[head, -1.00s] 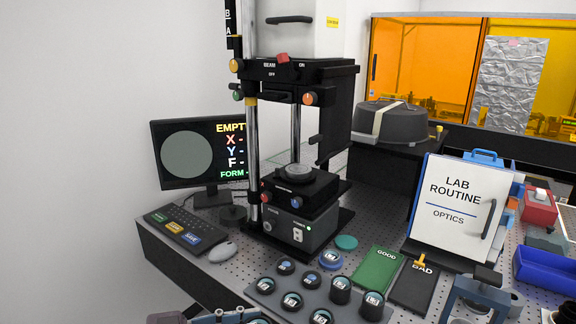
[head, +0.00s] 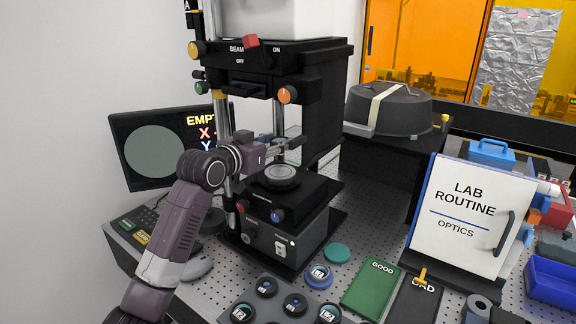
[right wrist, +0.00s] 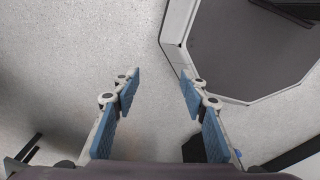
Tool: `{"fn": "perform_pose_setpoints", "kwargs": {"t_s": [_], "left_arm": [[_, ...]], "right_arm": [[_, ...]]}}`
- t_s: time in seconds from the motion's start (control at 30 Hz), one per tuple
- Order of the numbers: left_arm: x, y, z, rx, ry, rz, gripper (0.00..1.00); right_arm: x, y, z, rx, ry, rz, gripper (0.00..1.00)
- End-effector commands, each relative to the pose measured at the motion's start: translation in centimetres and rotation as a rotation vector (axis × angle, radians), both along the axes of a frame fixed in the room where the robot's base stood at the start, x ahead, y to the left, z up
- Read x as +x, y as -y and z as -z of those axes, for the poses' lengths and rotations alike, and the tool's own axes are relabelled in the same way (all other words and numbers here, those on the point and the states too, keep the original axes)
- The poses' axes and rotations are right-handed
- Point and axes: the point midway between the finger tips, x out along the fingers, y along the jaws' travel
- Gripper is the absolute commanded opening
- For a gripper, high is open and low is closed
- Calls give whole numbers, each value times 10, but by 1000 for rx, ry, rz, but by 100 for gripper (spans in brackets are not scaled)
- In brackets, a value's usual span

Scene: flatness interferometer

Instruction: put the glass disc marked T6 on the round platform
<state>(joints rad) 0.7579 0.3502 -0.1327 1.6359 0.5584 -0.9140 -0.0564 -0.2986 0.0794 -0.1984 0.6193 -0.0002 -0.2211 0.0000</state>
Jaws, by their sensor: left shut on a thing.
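The round platform (head: 281,177) is a grey disc-shaped stage on the black instrument, below the beam head. My left gripper (head: 289,144) reaches in from the left and is level above the platform, apart from it. It is shut on a glass disc (head: 266,138), mostly hidden behind the fingers; its mark cannot be read. My right gripper (right wrist: 160,85) is open and empty in the right wrist view, with blue pads spread apart above a pale speckled floor.
A tray (head: 268,312) of several dark-rimmed discs stands in front. A blue-rimmed disc (head: 319,277), the green GOOD mat (head: 371,288) and the black BAD mat (head: 412,303) lie nearby.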

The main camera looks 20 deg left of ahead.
Motion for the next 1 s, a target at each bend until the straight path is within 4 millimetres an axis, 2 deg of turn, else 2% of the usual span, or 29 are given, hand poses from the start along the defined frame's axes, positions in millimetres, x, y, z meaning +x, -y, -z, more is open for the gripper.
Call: {"fn": "perform_pose_setpoints", "kwargs": {"t_s": [0.03, 0.13, 0.27, 0.4, 0.5, 0.73, 0.83, 1.0], "left_arm": [[4, -1, -9, 1, 2, -12, 14], [7, -3, -10, -1, -3, -27, 14], [7, -4, 13, -2, -9, -30, 14], [7, -3, 36, -3, -6, -29, 14], [7, -3, 45, -2, -3, -28, 14], [7, -4, 75, -2, -6, -29, 14], [7, -4, 83, -1, -2, -29, 14], [7, -4, 84, -1, 0, -28, 14]], "right_arm": [[4, -5, -1, 5, 6, 0, 40], [10, -8, -4, 10, 15, -1, 40], [9, -8, -12, 10, 13, -2, 40], [-4, -7, -18, 8, -3, -2, 40], [-11, -5, -19, 6, -14, -3, 40], [-6, 2, -28, -2, -9, -4, 40], [-2, 4, -30, -4, -2, -4, 40], [1, 4, -29, -5, 3, -3, 40]]}}
